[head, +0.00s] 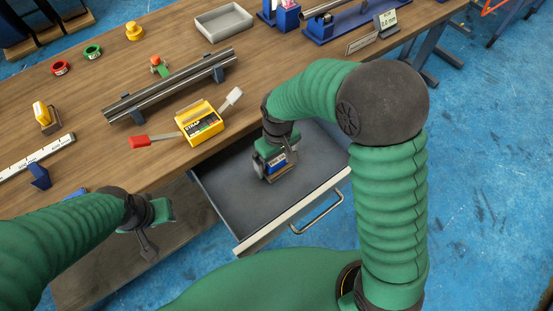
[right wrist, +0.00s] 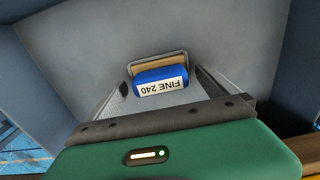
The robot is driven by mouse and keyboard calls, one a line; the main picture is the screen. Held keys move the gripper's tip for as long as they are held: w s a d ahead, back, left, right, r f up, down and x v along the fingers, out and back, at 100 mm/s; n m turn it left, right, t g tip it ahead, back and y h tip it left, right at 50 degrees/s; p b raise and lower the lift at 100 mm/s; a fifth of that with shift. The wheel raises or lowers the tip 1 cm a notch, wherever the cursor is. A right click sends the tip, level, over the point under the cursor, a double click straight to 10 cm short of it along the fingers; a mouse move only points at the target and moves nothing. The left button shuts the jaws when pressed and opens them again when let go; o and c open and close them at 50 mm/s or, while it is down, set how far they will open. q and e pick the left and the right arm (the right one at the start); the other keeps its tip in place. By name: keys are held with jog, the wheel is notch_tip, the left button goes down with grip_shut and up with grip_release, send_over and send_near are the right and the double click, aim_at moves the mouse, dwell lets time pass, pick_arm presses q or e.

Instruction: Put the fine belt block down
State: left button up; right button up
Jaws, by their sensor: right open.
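The fine belt block (right wrist: 161,82) is blue with a white label reading "FINE 240", upside down in the right wrist view, and a tan part behind it. In the head view the block (head: 279,164) is inside the open grey drawer (head: 235,205), partly hidden by my right gripper. My right gripper (head: 279,172) points down into the drawer. Its two fingers (right wrist: 160,85) are open, one on each side of the block, with gaps visible. My left gripper (head: 150,232) hangs left of the drawer, apart from the block; its finger spacing is unclear.
The wooden bench (head: 150,60) stands behind the drawer. Bare drawer floor surrounds the block.

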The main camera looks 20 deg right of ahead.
aim_at(277, 159)
notch_tip(277, 159, up, 12)
jog(key=p, duration=0.2)
jog(key=shift+p, duration=0.35)
jog(key=shift+s, duration=0.1)
